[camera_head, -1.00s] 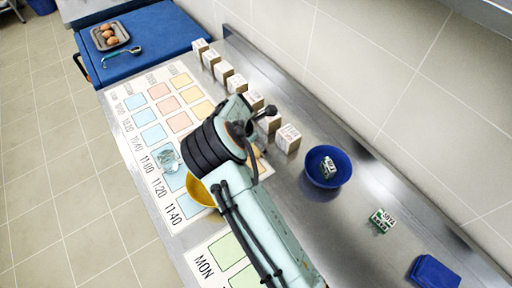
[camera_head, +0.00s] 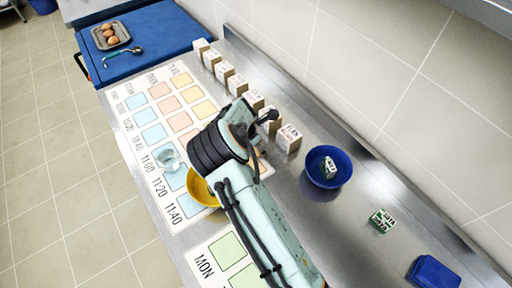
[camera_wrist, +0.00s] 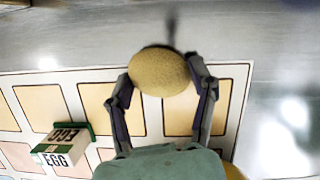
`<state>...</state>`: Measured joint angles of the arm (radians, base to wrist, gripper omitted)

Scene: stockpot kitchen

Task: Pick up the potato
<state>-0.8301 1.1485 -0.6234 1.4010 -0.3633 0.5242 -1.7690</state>
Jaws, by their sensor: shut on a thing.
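The potato (camera_wrist: 160,72) is a tan, oval, speckled thing in the wrist view. My gripper (camera_wrist: 160,82) is shut on it, with one dark finger against each side. A shadow lies on the surface beyond the potato. The height of the potato above the mat cannot be told for sure. In the head view my arm hides the gripper and the potato.
A printed mat (camera_head: 205,238) covers the front of the steel counter. A yellow bowl (camera_head: 199,192) stands beside my arm. A blue bowl (camera_head: 316,178) holds a small box. A row of cartons (camera_head: 288,140) stands behind. A green-white EGG box (camera_wrist: 62,150) is left of my gripper.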

